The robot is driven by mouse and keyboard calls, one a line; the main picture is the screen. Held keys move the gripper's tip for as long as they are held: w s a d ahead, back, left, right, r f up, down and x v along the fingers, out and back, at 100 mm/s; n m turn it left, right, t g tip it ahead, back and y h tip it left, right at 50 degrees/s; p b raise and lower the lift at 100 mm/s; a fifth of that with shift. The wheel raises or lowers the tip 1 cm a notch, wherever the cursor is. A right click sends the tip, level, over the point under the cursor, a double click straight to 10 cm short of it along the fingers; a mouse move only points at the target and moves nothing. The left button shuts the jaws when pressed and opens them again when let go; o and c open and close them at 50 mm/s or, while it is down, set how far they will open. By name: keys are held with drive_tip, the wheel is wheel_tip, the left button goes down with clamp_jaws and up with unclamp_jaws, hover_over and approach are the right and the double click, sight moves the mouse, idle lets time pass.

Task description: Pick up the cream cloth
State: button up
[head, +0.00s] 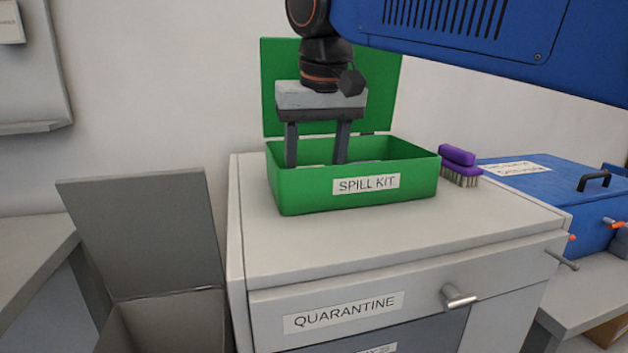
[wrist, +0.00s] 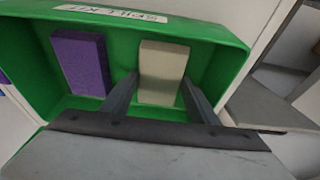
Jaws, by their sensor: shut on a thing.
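The cream cloth (wrist: 163,62) is a pale folded block inside the open green spill kit box (head: 300,192). In the wrist view it sits between the two fingers of my gripper (wrist: 160,82), which is shut on it. In the head view my gripper (head: 315,161) reaches down into the box, and the front wall hides the fingertips and most of the cloth. The green box also shows in the wrist view (wrist: 215,28). I cannot tell whether the cloth still touches the box floor.
A purple block (wrist: 82,62) lies in the box beside the cloth. The raised green lid (head: 278,85) stands behind my gripper. A purple brush (head: 459,165) and a blue case (head: 520,172) are to the right. The cabinet top (head: 370,235) is clear in front; a grey bin (head: 140,235) stands left.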

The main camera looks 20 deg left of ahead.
drive_tip(key=shift+r, duration=0.1)
wheel_tip(320, 180, up, 10)
idle(0.5)
drive_tip(key=o, duration=0.4)
drive_tip(key=c, duration=0.3)
